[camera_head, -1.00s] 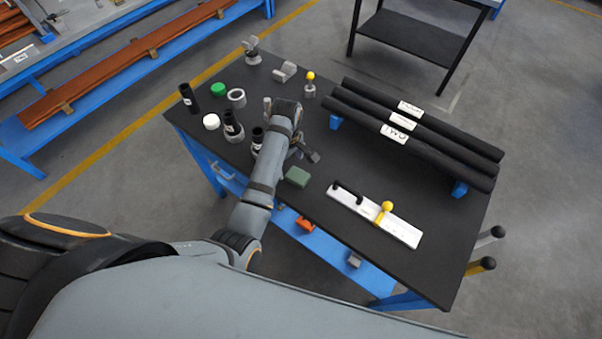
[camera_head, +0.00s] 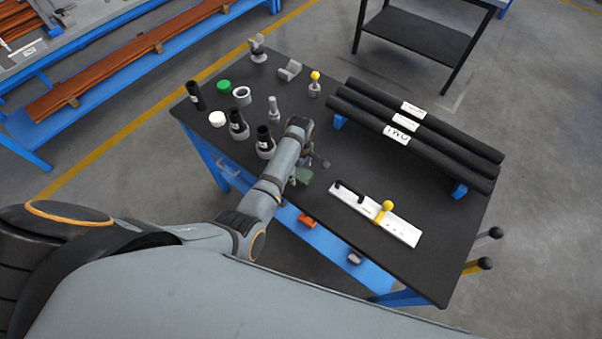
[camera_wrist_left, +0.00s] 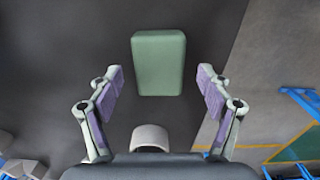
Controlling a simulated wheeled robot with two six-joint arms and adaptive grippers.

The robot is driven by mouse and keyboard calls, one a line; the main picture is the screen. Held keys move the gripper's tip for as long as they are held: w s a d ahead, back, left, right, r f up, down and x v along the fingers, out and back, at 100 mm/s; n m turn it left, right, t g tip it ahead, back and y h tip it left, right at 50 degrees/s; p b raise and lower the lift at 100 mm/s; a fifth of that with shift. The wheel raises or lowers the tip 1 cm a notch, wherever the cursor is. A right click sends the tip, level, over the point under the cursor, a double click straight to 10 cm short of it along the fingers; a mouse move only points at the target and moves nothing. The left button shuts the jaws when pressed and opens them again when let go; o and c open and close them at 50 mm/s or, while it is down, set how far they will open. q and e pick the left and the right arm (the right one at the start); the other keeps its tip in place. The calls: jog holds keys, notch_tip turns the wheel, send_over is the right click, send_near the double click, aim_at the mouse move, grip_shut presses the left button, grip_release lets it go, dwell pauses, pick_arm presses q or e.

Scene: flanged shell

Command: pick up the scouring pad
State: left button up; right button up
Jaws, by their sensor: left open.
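The scouring pad is a green block (camera_head: 304,175) near the front edge of the black table, partly hidden by my left arm in the head view. In the left wrist view the pad (camera_wrist_left: 158,63) lies flat, ahead of and centred between the fingers. My left gripper (camera_wrist_left: 163,85) is open and empty, with its two purple-padded fingers spread wider than the pad. In the head view the left gripper (camera_head: 312,163) is right above or beside the pad. My right gripper is not in view.
Behind the gripper stand black cylinders (camera_head: 264,137), a white cap (camera_head: 217,118), a green cap (camera_head: 224,86) and a grey ring (camera_head: 242,95). A white plate with a yellow knob (camera_head: 387,206) lies to the right. Long black tubes (camera_head: 415,135) rest on blue supports at the back right.

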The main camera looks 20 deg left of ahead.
pick_arm(q)
jog(key=shift+f, duration=0.8)
jog(key=c, duration=1.2)
jog(key=shift+r, duration=0.1)
jog(key=shift+c, duration=0.2)
